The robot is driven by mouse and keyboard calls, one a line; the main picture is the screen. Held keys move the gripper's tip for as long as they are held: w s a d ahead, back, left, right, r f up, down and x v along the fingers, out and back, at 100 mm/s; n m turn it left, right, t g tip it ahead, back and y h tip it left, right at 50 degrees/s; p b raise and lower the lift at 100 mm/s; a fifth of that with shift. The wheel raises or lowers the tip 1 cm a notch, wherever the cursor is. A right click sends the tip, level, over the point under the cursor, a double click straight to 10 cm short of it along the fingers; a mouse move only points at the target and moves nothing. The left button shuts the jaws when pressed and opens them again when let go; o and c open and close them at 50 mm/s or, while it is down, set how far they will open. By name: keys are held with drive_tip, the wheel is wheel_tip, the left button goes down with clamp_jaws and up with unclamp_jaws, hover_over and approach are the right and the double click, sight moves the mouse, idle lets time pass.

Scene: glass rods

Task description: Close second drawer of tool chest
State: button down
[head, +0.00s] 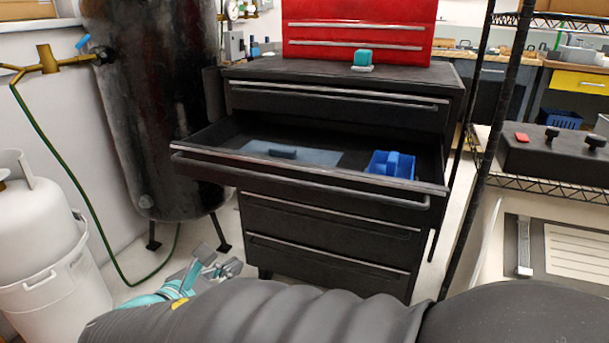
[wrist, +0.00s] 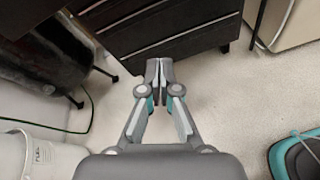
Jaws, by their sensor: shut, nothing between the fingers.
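The black tool chest (head: 330,232) stands ahead in the head view. Its second drawer (head: 300,170) is pulled well out, with a blue bin (head: 391,164) and a flat grey-blue item (head: 295,153) inside. The drawers above and below it look shut. My gripper (head: 212,262) is low and to the left of the chest front, apart from the drawer. In the wrist view my gripper (wrist: 159,66) has its fingertips together with nothing between them. The chest's lower front (wrist: 160,30) shows beyond the fingertips. The open drawer cannot be clearly made out in the wrist view.
A black tank (head: 155,110) stands left of the chest, with a white cylinder (head: 30,205) in a white bin nearer. A black post (head: 490,150) and wire shelf rise on the right. A red box (head: 358,28) sits on the chest. The floor before the chest shows free room.

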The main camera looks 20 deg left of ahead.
wheel_tip(320, 180, up, 8)
drive_tip(key=w+a+n+t, duration=0.2)
drive_tip(key=a+n+t, duration=0.1)
drive_tip(key=n+t, duration=0.1)
approach(257, 183)
drive_tip(key=shift+y, duration=0.3)
drive_tip(key=w, duration=0.2)
drive_tip(key=w+d+r, duration=0.1)
drive_tip(key=w, duration=0.1)
drive_tip(key=w+d+r, duration=0.1)
drive_tip(key=w, duration=0.2)
drive_tip(key=shift+d, duration=0.1)
drive_tip(key=shift+w, duration=0.15)
